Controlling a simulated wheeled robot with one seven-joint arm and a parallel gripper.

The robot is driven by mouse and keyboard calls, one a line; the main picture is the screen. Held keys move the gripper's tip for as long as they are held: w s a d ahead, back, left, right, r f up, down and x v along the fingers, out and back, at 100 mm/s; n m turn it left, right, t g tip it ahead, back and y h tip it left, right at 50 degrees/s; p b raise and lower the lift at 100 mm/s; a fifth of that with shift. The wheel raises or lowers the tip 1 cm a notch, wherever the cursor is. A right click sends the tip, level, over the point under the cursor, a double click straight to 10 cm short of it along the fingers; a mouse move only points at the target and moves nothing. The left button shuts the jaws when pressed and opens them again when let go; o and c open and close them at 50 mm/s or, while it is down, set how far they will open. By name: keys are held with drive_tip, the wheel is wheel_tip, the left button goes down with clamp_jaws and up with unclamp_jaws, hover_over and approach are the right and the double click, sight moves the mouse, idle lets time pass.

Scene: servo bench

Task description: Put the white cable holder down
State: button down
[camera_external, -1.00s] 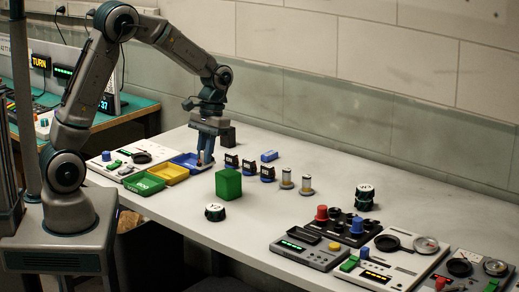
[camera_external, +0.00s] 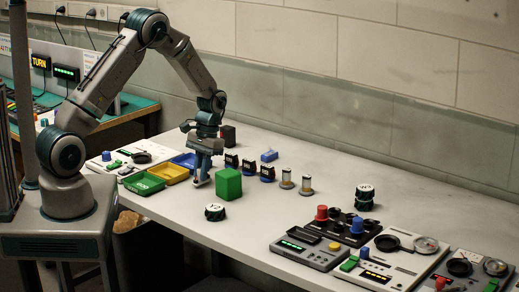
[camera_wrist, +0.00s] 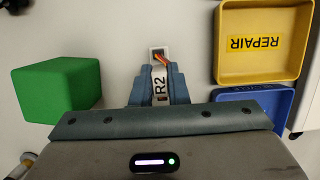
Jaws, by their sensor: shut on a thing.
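My gripper (camera_external: 201,177) is low over the bench, between the colored trays and the green block. In the wrist view, my gripper (camera_wrist: 160,82) is shut on the white cable holder (camera_wrist: 159,53), whose white end and orange wires show past the fingertips. A white label reading R2 shows between the fingers. In the external view only a small pale bit shows at the fingertips. I cannot tell whether the holder touches the bench.
A green block (camera_external: 228,184) stands close to the right of my gripper. A yellow tray (camera_external: 169,174), marked REPAIR in the wrist view, a blue tray (camera_external: 184,159) and a green tray (camera_external: 144,184) lie to the left. A round labelled part (camera_external: 215,212) sits nearer the front edge.

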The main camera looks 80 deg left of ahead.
sight(209, 177)
drive_tip(key=shift+f, duration=0.3)
drive_tip(key=shift+f, duration=0.15)
drive_tip(key=c, duration=1.4)
unclamp_jaws()
drive_tip(key=b+v, duration=0.2)
drive_tip(key=v, duration=1)
drive_tip(key=shift+r, duration=0.2)
drive_tip(key=shift+s, duration=0.1)
